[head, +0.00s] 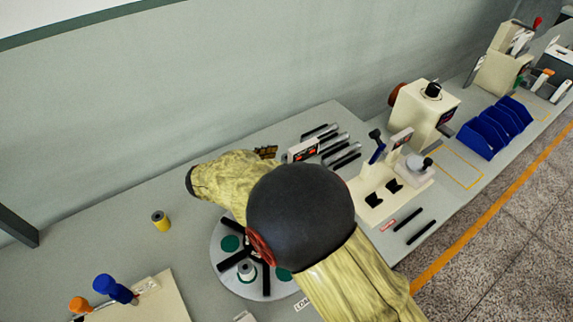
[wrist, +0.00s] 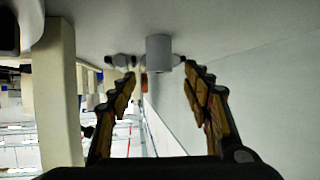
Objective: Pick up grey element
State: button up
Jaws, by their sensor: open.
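In the wrist view a short, plain grey cylinder (wrist: 159,52) shows ahead, between the lines of my two fingers. My gripper (wrist: 160,76) is open, with its ridged brown finger pads well apart and nothing clasped. The cylinder appears beyond the fingertips. In the head view my gripper (head: 266,152) shows as small dark fingers beyond my yellow-sleeved arm, left of a white box (head: 303,149) and several grey and black rods (head: 342,145). I cannot tell which head-view object the wrist-view cylinder is.
A round grey turntable (head: 226,279) with green discs and a pale spool (head: 246,270) is partly hidden by my arm. A yellow spool (head: 160,220) stands at left. A cream fixture (head: 388,187) and blue bins (head: 495,128) stand at right. The back wall runs close behind.

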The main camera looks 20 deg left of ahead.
aim_at(285, 158)
jog(key=b+x, duration=0.2)
jog(key=x, duration=0.2)
jog(key=shift+w+d+f, duration=0.1)
jog(key=shift+f, duration=0.15)
jog(key=shift+r, duration=0.1)
jog(key=shift+c, duration=1)
jog(key=c, duration=1)
jog(key=shift+c, duration=0.4)
jog(key=shift+r, duration=0.1)
